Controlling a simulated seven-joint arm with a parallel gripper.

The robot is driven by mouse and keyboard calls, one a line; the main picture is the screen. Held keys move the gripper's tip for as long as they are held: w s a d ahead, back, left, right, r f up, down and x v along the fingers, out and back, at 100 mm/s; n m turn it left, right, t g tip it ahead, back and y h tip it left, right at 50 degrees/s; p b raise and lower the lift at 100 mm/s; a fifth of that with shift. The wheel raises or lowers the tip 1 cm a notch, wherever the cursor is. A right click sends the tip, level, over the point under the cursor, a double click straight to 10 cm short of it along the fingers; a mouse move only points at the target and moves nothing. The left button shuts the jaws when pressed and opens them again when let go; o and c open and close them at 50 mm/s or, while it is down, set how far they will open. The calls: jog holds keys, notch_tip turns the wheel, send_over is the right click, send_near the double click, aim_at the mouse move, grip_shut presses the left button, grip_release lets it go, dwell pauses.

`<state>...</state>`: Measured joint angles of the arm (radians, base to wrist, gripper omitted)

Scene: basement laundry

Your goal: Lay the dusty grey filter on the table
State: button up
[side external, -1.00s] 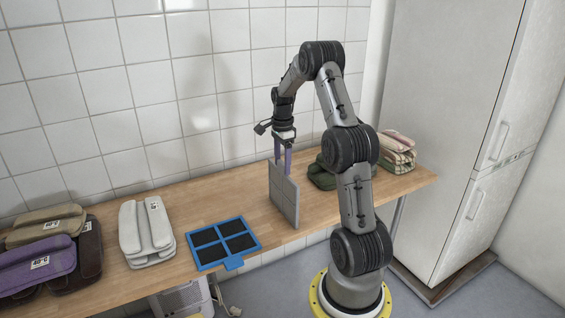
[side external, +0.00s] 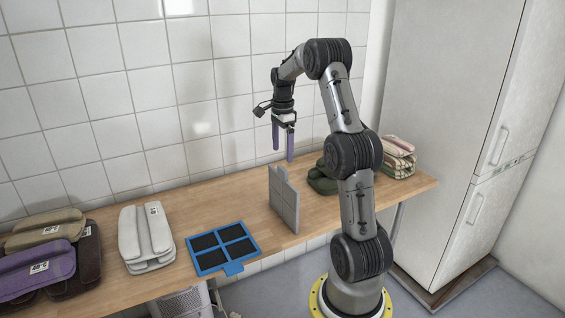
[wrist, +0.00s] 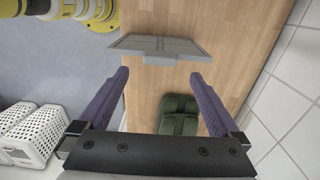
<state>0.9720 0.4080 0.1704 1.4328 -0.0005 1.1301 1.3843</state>
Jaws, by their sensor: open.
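The grey filter (side external: 284,203) is a thin panel with a raised tab on its top edge. It stands upright on edge on the wooden table (side external: 195,197), near the front edge. My gripper (side external: 283,155), with purple fingers, is open and empty above the filter, clear of its tab. In the wrist view the filter (wrist: 180,45) shows beyond the spread fingertips (wrist: 160,75), with nothing between the fingers. I cannot tell whether anything props the filter up.
A blue frame with dark panels (side external: 223,246) lies flat left of the filter. Folded pale cloths (side external: 145,236) and brown and purple bundles (side external: 40,265) are farther left. Green cloth (side external: 322,180) and a striped stack (side external: 398,157) are at right. The tiled wall (side external: 100,110) stands behind.

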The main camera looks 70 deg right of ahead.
notch_tip(320, 180, up, 5)
jog(key=w+a+r+n+t, duration=0.1)
jog(key=a+r+n, duration=0.25)
jog(key=a, duration=0.35)
jog(key=a+r+n+h, duration=0.1)
jog(key=a+r+n, duration=0.1)
jog(key=a+n, duration=0.45)
jog(key=w+a+r+n+t, duration=0.1)
jog(key=a+r+n, duration=0.1)
jog(key=a, duration=0.7)
jog(key=s+a+f+n+t+y, duration=0.1)
jog(key=s+a+f+n+t, duration=0.2)
jog(key=s+a+n, duration=0.9)
jog(key=a+f+n, duration=0.1)
jog(key=a+n, duration=0.2)
jog(key=a, duration=0.1)
jog(key=shift+s+a+f+t, duration=0.15)
jog(key=shift+a+f+t, duration=0.05)
jog(key=shift+a+t, duration=0.1)
